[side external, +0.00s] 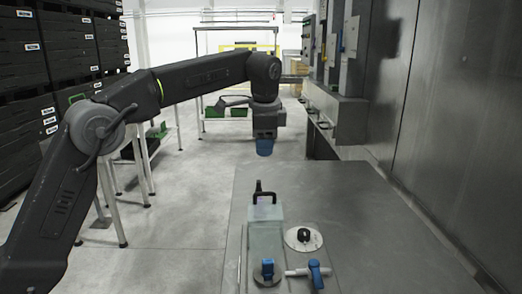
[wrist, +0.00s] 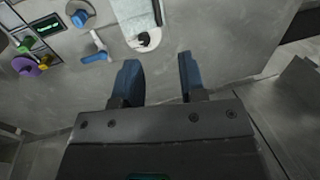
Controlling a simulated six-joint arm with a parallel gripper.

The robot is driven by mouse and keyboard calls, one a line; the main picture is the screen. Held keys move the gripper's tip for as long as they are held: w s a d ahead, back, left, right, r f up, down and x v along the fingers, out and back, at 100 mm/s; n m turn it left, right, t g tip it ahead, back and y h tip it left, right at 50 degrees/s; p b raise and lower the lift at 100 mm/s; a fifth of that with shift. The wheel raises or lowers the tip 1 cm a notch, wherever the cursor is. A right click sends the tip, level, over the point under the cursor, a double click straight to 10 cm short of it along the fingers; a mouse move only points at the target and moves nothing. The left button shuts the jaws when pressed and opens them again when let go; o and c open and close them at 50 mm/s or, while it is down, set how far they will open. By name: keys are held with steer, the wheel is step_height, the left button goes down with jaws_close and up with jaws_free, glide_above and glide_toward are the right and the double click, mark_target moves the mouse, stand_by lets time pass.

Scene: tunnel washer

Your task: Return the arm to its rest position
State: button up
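My gripper (side external: 264,148) hangs at the end of my arm, pointing down, over the far left edge of the grey metal worktop (side external: 345,200). Its blue fingers are apart with nothing between them in the wrist view (wrist: 158,68), so it is open and empty. It is well clear of the fittings on the worktop. My arm reaches forward from the left, bent at the elbow and wrist.
A pale box with a black handle (side external: 264,222), a round white plate with a black knob (side external: 303,239), a blue knob (side external: 267,267) and a blue-handled valve (side external: 315,274) occupy the worktop's near part. A metal wall (side external: 450,110) stands right; black crates (side external: 70,45) stack left.

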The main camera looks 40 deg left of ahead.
steer(key=s+r+n+t+h, duration=0.15)
steer(key=s+n, duration=0.35)
steer(key=s, duration=1.3)
steer(key=s+f+n+t, duration=0.2)
steer(key=s+f+n, duration=0.2)
steer(key=s+f, duration=0.6)
steer(key=s, duration=0.3)
steer(key=shift+s+d, duration=0.35)
steer(key=shift+d, duration=0.05)
